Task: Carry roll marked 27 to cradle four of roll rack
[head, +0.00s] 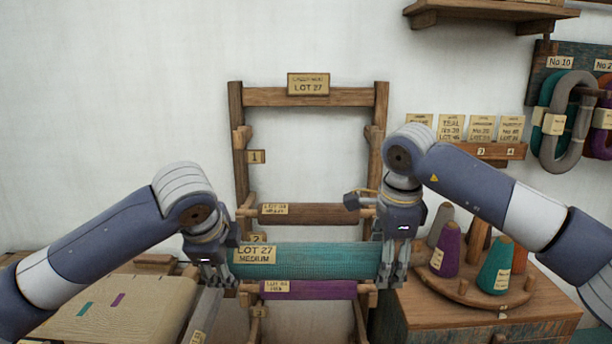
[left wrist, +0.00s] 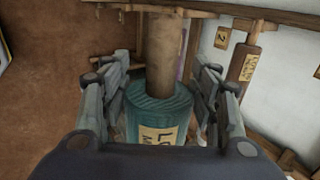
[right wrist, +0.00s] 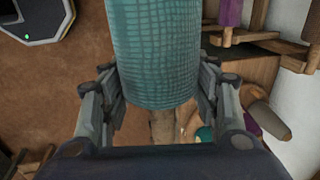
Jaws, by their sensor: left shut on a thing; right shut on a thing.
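The teal roll marked LOT 27 MEDIUM (head: 325,258) is held level in front of the roll rack (head: 237,160), between both hands. My left gripper (head: 217,284) is shut on its left end; the bare wooden core (left wrist: 163,50) shows between the fingers in the left wrist view. My right gripper (head: 391,284) is shut on its right end, and the teal cloth (right wrist: 152,45) fills the upper middle of the right wrist view. Rack tags 1 (head: 256,157), 2 (head: 257,239) and 3 (head: 259,311) show. I see no tag for cradle four; the rack's lower part is mostly hidden.
A brown roll (head: 320,214) lies in the rack above the teal roll, and a purple roll (head: 325,290) just below it. The upper rack opening is empty. A cabinet (head: 480,318) with thread cones stands right; a woven cloth (head: 115,306) lies left.

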